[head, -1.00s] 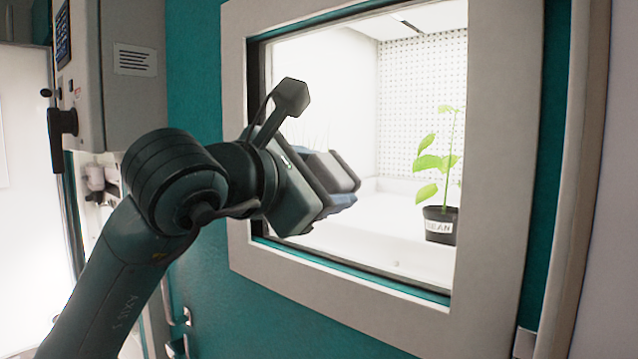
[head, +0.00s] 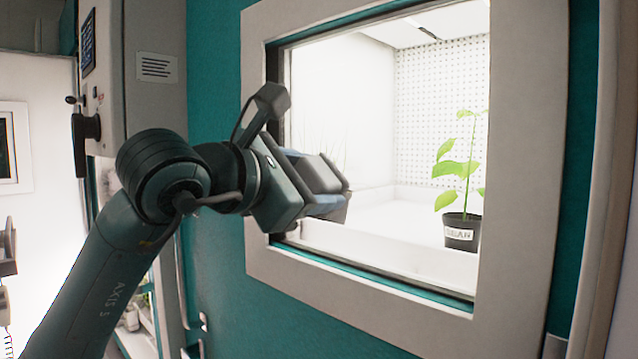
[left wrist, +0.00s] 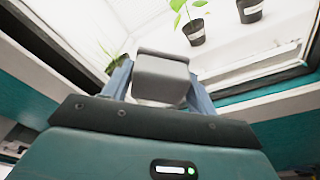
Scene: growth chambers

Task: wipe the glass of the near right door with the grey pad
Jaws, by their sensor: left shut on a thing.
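The door's glass (head: 365,140) is a large pane in a light grey frame on a teal door (head: 217,80). My left gripper (head: 312,185) is in front of the left part of the pane, shut on the grey pad (head: 325,173). In the left wrist view the pad (left wrist: 160,75) is a grey block between the two blue-grey fingers of the gripper (left wrist: 160,95), with the pane beyond it. I cannot tell whether the pad touches the glass. My right gripper is not in view.
Behind the glass a leafy plant stands in a black labelled pot (head: 461,231). A grassy plant shows partly behind my gripper. A grey box with a dark handle (head: 86,140) is at the left. The pane right of my gripper is clear.

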